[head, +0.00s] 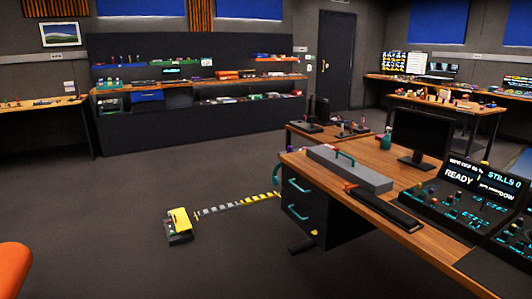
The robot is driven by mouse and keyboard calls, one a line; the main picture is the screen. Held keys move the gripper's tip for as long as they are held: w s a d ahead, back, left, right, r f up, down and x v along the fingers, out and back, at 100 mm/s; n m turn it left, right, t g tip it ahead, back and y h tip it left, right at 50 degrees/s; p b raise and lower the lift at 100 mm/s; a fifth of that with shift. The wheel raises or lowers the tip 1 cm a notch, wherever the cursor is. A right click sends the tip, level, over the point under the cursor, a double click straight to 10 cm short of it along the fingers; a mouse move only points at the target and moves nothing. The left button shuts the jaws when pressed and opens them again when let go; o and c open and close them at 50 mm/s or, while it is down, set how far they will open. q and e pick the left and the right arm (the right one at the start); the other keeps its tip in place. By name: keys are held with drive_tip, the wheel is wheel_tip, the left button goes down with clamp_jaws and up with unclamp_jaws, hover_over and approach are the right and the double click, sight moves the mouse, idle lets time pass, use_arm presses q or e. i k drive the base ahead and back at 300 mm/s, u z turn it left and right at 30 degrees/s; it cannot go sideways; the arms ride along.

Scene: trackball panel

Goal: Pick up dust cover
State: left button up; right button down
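A long grey box-like cover (362,175) with a teal handle on top lies on the wooden desk (400,180) at the right; it looks like the dust cover. It lies flat, left of a black monitor (419,135). What is under it is hidden. Neither of my grippers is in view, and nothing is seen touching the cover.
A long dark padded strip (384,208) lies along the desk's front edge, and lit control panels (465,205) stand at the right. A yellow-topped case (178,225) and a striped strip (236,206) are on the floor. An orange object (12,268) shows at lower left.

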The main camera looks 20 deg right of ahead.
sight(344, 165)
drive_tip(key=u, duration=0.05)
drive_tip(key=i, duration=1.75)
drive_tip(key=z, duration=0.6)
